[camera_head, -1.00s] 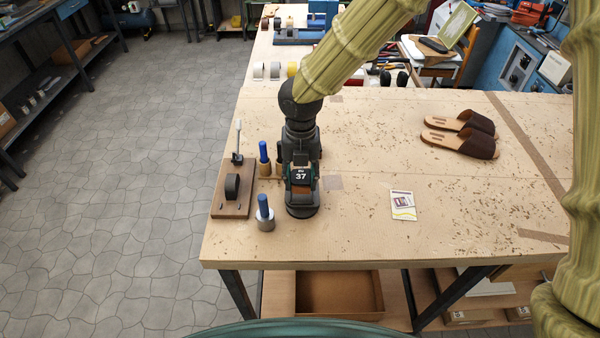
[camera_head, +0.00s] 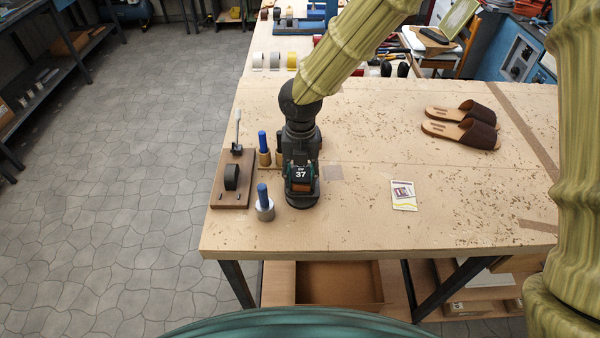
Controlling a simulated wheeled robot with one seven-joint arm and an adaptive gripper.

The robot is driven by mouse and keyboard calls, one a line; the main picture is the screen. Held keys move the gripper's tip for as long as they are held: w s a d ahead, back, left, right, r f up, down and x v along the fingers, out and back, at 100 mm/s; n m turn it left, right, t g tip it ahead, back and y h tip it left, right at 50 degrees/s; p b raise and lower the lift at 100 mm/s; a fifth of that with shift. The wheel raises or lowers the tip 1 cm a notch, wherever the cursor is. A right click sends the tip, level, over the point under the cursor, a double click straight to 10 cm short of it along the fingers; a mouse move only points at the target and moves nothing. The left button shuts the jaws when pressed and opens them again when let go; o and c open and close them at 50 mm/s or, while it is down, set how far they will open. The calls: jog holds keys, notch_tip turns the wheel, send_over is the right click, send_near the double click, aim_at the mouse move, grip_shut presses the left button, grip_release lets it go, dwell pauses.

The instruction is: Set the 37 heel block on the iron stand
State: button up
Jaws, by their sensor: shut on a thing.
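The 37 heel block (camera_head: 301,173) is dark with a white "37" label facing me. My gripper (camera_head: 300,178) points down and is shut on it near the table's left front. A black round base (camera_head: 302,202), which looks like the iron stand, is directly below the block on the tabletop. My gripper and the block hide most of the stand. I cannot tell whether the block touches it. A brown patch shows just under the label.
Blue-handled tools (camera_head: 264,204) and a wooden board (camera_head: 233,192) with a black roll stand close on the left. A card (camera_head: 403,195) and a pair of sandals (camera_head: 461,132) lie to the right. The tabletop (camera_head: 370,225) between and in front is mostly clear.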

jog(key=shift+f, duration=0.2)
dwell(0.3)
jog(key=o, duration=1.6)
jog(key=shift+c, duration=0.2)
jog(key=shift+r+p, duration=3.5)
jog(key=shift+p, duration=0.05)
